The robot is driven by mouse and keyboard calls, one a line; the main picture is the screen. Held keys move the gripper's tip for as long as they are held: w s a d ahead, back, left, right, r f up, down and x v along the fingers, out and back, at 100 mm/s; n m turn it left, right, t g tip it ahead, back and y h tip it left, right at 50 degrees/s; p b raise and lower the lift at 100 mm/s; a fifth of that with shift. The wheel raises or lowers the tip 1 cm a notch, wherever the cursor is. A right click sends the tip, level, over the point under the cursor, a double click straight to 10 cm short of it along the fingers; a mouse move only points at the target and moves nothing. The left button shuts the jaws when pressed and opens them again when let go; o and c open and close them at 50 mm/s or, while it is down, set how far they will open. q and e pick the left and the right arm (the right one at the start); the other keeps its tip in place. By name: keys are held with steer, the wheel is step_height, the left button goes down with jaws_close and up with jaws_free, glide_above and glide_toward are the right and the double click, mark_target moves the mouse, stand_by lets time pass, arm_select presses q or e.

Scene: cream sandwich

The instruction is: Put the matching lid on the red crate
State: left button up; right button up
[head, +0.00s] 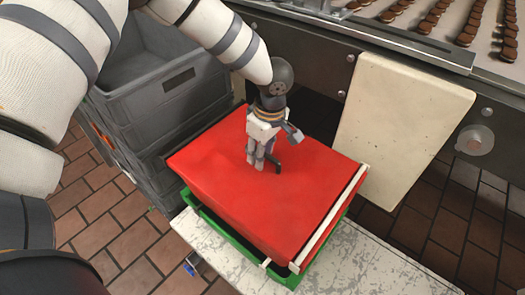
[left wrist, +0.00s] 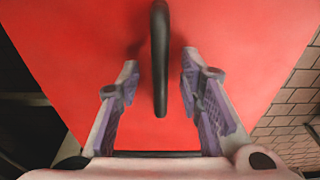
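A flat red lid (head: 225,180) with a black handle (head: 278,167) lies over a green crate (head: 206,218), whose edge shows along the left and front. The lid sits a little askew to that edge. My left gripper (head: 263,162) points down at the handle. In the left wrist view the gripper (left wrist: 160,62) is open, one finger on each side of the handle (left wrist: 159,95), with gaps on both sides. The red lid (left wrist: 75,60) fills most of that view. A red crate body cannot be made out. My right gripper is not in view.
The crate stands on a worn white surface (head: 362,262). Grey stacked crates (head: 165,90) stand at the left. A cream board (head: 400,125) leans behind on the right. A conveyor (head: 410,38) with several rows of dark biscuits runs along the back. The floor is brown tile.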

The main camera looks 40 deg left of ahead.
arm_select(q)
step_height(320, 180, up, 12)
steer(key=d, duration=0.1)
steer(key=shift+d, duration=0.25)
